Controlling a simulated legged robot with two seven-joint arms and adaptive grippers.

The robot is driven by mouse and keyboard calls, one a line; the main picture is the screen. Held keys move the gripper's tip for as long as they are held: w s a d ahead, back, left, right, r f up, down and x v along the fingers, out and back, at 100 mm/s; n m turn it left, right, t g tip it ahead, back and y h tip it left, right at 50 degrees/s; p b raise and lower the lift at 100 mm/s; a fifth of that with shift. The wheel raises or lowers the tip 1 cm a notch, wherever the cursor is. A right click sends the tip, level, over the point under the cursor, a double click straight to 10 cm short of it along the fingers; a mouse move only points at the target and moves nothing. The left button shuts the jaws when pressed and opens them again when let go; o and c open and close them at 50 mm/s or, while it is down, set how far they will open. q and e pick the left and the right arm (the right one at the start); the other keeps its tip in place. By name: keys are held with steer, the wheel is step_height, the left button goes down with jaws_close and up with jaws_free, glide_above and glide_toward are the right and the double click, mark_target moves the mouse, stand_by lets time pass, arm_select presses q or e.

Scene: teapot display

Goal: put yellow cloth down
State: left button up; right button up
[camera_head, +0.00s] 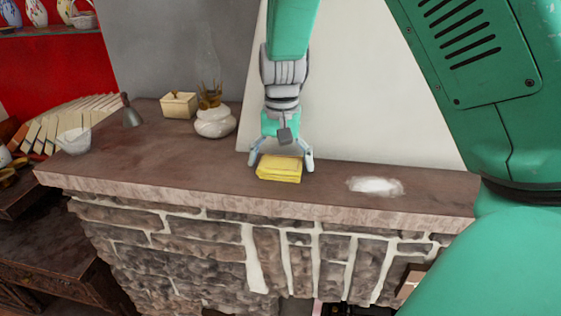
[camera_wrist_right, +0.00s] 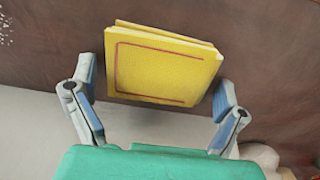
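The yellow cloth (camera_head: 279,172) is a folded, flat pad and appears to rest on the brown mantel shelf (camera_head: 330,193) near its front edge. In the right wrist view the cloth (camera_wrist_right: 160,68) shows a thin dark red line near its border. My right gripper (camera_head: 281,164) points down over the cloth, with its fingers spread to either side. The wrist view shows the right gripper (camera_wrist_right: 154,85) with a gap between the left finger and the cloth; the right finger is close to the cloth's edge. My left gripper is not in view.
A white patch (camera_head: 375,186) lies on the shelf right of the cloth. A white pot (camera_head: 215,123), a cream box (camera_head: 179,105), a grey bell-shaped object (camera_head: 131,114) and a clear bowl (camera_head: 74,141) stand to the left. A pale panel (camera_head: 370,100) rises behind the shelf.

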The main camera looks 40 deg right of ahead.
mark_target(281, 160)
steer(key=shift+r, duration=0.1)
step_height(281, 160, up, 12)
steer(key=shift+b, duration=0.4)
steer(key=shift+d, duration=0.1)
stand_by(0.5)
